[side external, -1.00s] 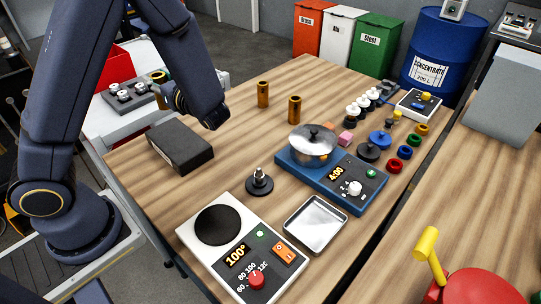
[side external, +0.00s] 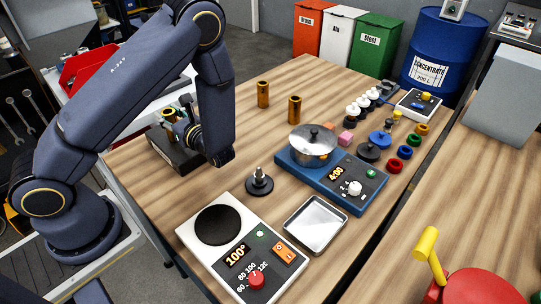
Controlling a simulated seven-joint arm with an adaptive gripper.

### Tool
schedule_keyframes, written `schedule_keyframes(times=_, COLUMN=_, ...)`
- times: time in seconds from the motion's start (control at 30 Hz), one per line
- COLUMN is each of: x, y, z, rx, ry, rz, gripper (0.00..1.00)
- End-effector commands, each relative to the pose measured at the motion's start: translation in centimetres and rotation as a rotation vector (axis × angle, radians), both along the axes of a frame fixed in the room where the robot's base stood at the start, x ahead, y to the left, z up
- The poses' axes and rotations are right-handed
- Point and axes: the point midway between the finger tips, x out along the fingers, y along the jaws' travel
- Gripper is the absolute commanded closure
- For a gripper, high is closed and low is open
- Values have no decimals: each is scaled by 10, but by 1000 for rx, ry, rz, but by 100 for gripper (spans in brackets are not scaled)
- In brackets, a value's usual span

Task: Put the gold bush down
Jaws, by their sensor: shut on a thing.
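My gripper (side external: 177,121) is shut on a gold bush (side external: 168,113), at the left end of the wooden table. Only the bush's upper end shows clearly; the fingers and my wrist cover much of it. It appears at or just over the black block (side external: 176,153), and I cannot tell whether it touches anything. Two more gold bushes stand upright on the table, one farther back (side external: 263,94) and one nearer the middle (side external: 294,110).
A blue hotplate (side external: 345,180) with a lidded pot (side external: 313,145), a black spindle base (side external: 259,184), a metal tray (side external: 316,226) and a white heater (side external: 245,250) stand to the right. Bare wood (side external: 262,135) lies between the block and the two standing bushes.

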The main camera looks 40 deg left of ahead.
Motion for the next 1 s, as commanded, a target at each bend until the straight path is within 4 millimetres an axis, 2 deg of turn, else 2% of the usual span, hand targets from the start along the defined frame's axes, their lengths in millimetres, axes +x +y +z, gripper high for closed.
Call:
schedule_keyframes(times=0.07, x=0, y=0, z=-2, rx=1, ry=1, rz=0, gripper=100)
schedule_keyframes(times=0.1, x=0, y=0, z=-2, rx=0, ry=0, rz=0, gripper=58)
schedule_keyframes(times=0.3, x=0, y=0, z=-2, rx=0, ry=0, rz=0, gripper=37)
schedule_keyframes(times=0.67, x=0, y=-1, z=1, rx=0, ry=0, rz=0, gripper=36)
schedule_keyframes(times=0.77, x=1, y=-13, z=1, rx=0, ry=-1, rz=-4, gripper=36)
schedule_keyframes(times=1.0, x=1, y=-66, z=0, rx=-1, ry=0, rz=-6, gripper=36)
